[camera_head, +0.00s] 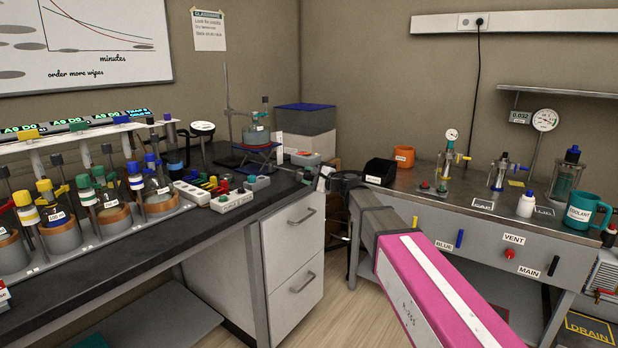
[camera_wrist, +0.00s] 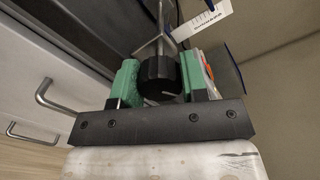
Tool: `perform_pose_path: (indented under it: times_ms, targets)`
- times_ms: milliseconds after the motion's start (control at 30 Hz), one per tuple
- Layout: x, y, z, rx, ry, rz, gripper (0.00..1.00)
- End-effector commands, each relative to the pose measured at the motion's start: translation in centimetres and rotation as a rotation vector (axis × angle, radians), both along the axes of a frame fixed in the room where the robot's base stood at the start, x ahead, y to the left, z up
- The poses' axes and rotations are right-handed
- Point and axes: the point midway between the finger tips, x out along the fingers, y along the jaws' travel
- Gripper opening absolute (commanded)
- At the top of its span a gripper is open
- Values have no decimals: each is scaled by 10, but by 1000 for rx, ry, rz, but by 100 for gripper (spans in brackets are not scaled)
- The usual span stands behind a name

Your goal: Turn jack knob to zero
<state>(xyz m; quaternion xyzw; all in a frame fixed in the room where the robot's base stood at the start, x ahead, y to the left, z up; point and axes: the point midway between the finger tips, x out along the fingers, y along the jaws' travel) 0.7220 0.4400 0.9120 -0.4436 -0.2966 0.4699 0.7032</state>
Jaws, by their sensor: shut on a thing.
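The jack knob (camera_wrist: 158,72) is a black round knob with a pale pointer line on its face, in the middle of the wrist view. My gripper (camera_wrist: 160,82) has green fingers on either side of it and is shut on it. A metal rod runs away behind the knob. A white scale label (camera_wrist: 205,22) shows beyond the knob.
A row of bottles in brown holders (camera_head: 110,217) fills the bench's left. Drawer handles (camera_head: 302,217) stick out below. A black bin (camera_head: 380,171) and orange cup (camera_head: 404,156) stand on the right table.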

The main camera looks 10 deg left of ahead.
Motion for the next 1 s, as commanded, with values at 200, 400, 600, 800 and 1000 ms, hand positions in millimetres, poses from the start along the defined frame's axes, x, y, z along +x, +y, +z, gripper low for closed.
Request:
perform_pose_path:
  times_ms: [200,400,600,800,1000]
  targets:
    - [-1,-1,-1,-81,-189,0,17]
    - [-1,-1,-1,-154,-365,0,17]
    - [-1,0,-2,-226,-541,0,17]
    - [-1,-1,-2,-298,-715,1,17]
    - [-1,-1,-2,-372,-891,1,17]
